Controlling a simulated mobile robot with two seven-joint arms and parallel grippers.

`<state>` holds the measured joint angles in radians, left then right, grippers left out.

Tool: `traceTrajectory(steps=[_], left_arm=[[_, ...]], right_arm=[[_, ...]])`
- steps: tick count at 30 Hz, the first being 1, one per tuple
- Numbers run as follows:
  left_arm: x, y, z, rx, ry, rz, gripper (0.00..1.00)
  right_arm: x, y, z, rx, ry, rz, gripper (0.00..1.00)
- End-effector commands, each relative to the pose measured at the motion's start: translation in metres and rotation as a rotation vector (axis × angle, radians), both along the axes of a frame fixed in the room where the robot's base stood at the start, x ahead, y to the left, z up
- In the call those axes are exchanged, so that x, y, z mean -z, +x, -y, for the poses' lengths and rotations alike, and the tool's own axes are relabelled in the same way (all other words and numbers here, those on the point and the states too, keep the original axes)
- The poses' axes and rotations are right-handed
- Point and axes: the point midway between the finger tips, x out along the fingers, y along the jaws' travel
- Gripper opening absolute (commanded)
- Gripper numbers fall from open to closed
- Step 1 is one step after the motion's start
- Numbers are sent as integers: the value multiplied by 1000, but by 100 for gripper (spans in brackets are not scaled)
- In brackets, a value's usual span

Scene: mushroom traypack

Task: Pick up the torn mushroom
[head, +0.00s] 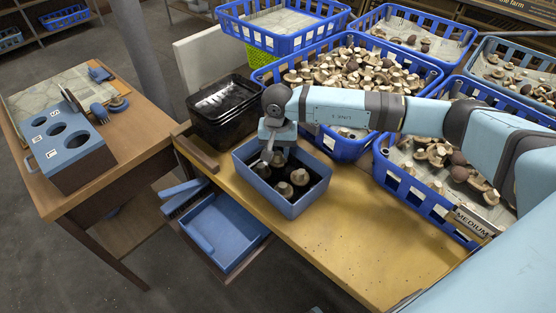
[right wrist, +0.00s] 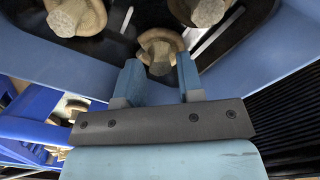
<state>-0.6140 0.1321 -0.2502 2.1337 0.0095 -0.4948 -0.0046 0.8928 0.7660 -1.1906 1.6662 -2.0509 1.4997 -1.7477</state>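A blue tray (head: 296,207) with a dark inside stands on the yellow tabletop and holds several brown mushrooms, among them one (head: 299,177) on the right and one (head: 284,189) near the front. I cannot tell which mushroom is torn. My right gripper (head: 268,152) reaches down over the tray's back left part. In the right wrist view its two fingers (right wrist: 158,70) are apart with nothing clamped between them. A mushroom (right wrist: 160,45) lies just beyond the fingertips, its pale stem toward me. Two other mushrooms show at the top edge. My left gripper is not in view.
Black trays (head: 222,110) are stacked left of the blue tray. Blue crates of mushrooms (head: 345,145) stand behind and right, one with a MEDIUM label (head: 474,222). A holed blue box (head: 72,150) stands on the left table. The front tabletop (head: 350,240) is clear.

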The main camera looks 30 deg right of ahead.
Motion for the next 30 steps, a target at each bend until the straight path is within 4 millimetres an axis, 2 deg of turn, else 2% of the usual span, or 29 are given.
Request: traceTrajectory(steps=[3, 9, 11, 12, 13, 23, 30], left_arm=[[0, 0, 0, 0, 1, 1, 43], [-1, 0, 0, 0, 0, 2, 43], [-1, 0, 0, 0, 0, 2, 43], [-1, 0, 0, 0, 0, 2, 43], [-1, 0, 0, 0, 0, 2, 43], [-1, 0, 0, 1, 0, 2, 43], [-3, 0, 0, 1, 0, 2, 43]], right_arm=[[13, 0, 0, 1, 0, -1, 34], [14, 0, 0, 0, -1, 1, 34], [14, 0, 0, 0, -1, 1, 23], [14, 0, 0, 0, -1, 1, 14], [14, 0, 0, 0, 0, 0, 10], [13, 0, 0, 0, -1, 1, 10], [-6, 1, 0, 0, 1, 3, 10]])
